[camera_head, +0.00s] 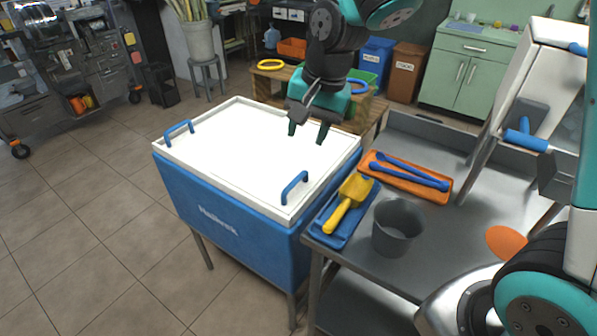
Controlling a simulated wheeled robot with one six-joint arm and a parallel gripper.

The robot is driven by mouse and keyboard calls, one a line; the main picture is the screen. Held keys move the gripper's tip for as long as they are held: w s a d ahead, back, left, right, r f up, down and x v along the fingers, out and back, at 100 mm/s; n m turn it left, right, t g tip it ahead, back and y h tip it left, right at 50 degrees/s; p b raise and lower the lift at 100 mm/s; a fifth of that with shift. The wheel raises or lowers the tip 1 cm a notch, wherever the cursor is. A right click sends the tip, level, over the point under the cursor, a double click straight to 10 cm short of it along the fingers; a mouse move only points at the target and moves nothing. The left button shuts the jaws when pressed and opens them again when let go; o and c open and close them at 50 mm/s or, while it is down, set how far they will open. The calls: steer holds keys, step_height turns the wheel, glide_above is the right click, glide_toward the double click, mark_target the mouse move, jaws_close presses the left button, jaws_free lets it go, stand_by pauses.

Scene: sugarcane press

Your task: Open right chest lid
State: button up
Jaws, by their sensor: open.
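A blue chest (232,226) on metal legs stands in the middle of the view. Its white lid (235,150) lies flat and shut over the top. The lid has two blue handles, a left one (179,131) at the far left edge and a right one (294,186) near the front right corner. A seam between two lid halves is hard to make out. My gripper (308,136) hangs above the right rear part of the lid, fingers pointing down. It is open and empty, behind the right handle and apart from it.
A steel table (455,215) adjoins the chest's right side. On it are a yellow scoop (349,200) in a blue tray, blue tongs (415,172) on an orange tray (385,179), and a grey bucket (398,228). A wooden bench (264,90) stands behind the chest. The floor at front left is clear.

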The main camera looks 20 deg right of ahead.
mark_target(294, 181)
steer(key=w+d+f+m+h, duration=0.1)
steer(key=w+d+f+m, duration=0.3)
steer(key=w, duration=0.3)
steer(key=shift+m, duration=0.4)
steer(key=a+f, duration=0.1)
steer(key=f, duration=0.4)
steer(key=w+a+f+p, duration=0.1)
steer(key=f, duration=0.5)
steer(key=w+a+f+p, duration=0.1)
steer(key=f, duration=0.4)
steer(key=shift+w+a+f, duration=0.15)
steer(key=shift+a+f, duration=0.1)
jaws_close()
